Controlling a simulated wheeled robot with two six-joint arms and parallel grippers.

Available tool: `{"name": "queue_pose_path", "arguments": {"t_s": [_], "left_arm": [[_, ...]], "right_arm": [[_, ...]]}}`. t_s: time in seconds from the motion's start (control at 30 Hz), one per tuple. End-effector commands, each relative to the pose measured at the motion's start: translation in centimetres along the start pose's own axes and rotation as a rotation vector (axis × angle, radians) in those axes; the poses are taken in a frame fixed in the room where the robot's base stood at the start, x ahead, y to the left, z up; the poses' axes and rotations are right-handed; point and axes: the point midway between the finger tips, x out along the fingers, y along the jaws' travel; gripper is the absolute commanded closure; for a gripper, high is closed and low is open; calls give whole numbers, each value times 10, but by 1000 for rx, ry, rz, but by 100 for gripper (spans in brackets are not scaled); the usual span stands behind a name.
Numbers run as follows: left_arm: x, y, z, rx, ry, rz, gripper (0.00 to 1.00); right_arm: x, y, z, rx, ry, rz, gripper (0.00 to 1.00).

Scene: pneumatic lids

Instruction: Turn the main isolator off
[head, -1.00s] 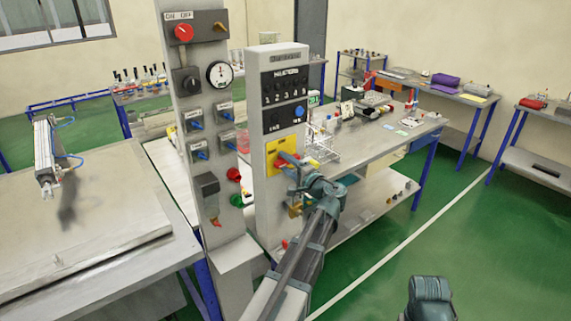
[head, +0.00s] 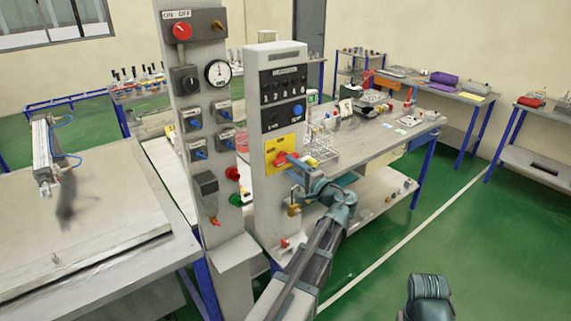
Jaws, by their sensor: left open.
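The main isolator is a red rotary handle (head: 281,158) on a yellow plate (head: 272,163) on the front of the grey cabinet post (head: 262,215). The handle looks roughly level, but its exact position is too small to read. My left gripper (head: 297,170) is open just right of and below the handle, its fingertips close to the plate's right edge. I cannot tell whether a finger touches the handle. My right gripper is out of view.
A panel left of it carries a red ON/OFF knob (head: 181,31), a gauge (head: 217,72) and several small valves. A brass padlock (head: 293,209) hangs below the plate. A workbench (head: 385,140) stands behind. Green floor (head: 390,270) is open at right.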

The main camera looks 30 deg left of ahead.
Motion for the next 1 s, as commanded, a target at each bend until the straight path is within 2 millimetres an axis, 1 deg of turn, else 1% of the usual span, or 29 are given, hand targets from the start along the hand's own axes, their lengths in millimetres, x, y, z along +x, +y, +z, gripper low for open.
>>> {"name": "queue_pose_path", "arguments": {"t_s": [0.03, 0.2, 0.3, 0.43, 0.5, 0.63, 1.0], "left_arm": [[-14, 0, 1, 0, 4, 0, 45], [-50, 0, 1, -1, 3, 1, 45], [-68, 0, 1, -1, 3, 1, 45], [-84, 0, 0, -1, 2, 1, 45], [-90, 0, 1, -1, 0, 1, 45], [-96, 0, 1, -1, 0, 2, 45], [-97, 0, 0, -1, -1, 1, 45]], "right_arm": [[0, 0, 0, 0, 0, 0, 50], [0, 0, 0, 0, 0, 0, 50], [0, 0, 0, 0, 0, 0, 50], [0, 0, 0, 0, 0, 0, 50], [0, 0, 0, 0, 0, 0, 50], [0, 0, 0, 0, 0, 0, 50], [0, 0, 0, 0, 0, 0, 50]]}}
